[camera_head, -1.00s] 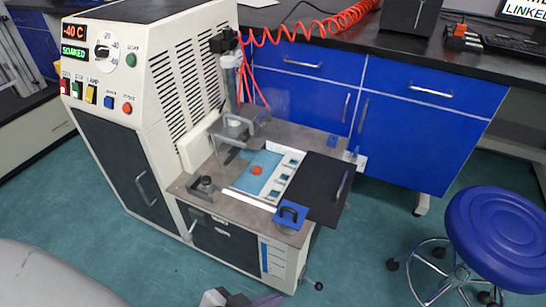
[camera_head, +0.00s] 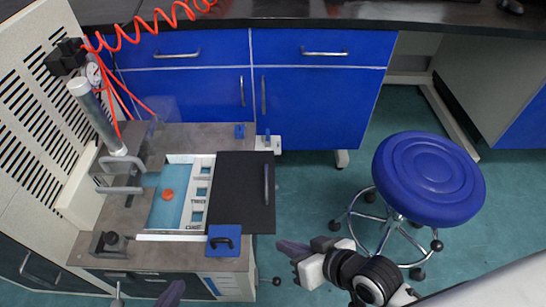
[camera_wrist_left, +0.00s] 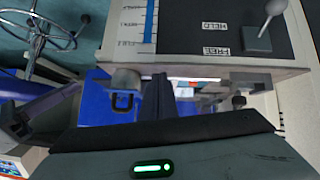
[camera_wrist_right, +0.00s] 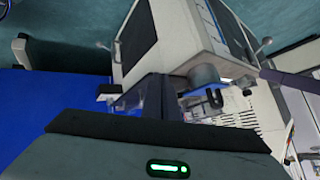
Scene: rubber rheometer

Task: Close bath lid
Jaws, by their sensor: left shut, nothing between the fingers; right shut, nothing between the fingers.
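The black bath lid (camera_head: 240,190) lies flat to the right of the bath (camera_head: 168,198), leaving the pale blue bath open with an orange round thing (camera_head: 167,194) in it. The lid's bar handle (camera_head: 267,184) is near its right edge. My right gripper (camera_head: 288,247) is shut and empty, below and right of the lid, apart from it. Its fingers also show in the right wrist view (camera_wrist_right: 155,95). My left gripper (camera_head: 172,292) shows only its tip at the bottom edge, in front of the machine. In the left wrist view its shut fingers (camera_wrist_left: 157,92) face the machine front.
A blue block with a black handle (camera_head: 224,239) sits at the lid's front left corner. A clamp with grey handles (camera_head: 122,176) stands left of the bath. A blue stool (camera_head: 428,178) stands at right. Blue cabinets (camera_head: 310,110) are behind.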

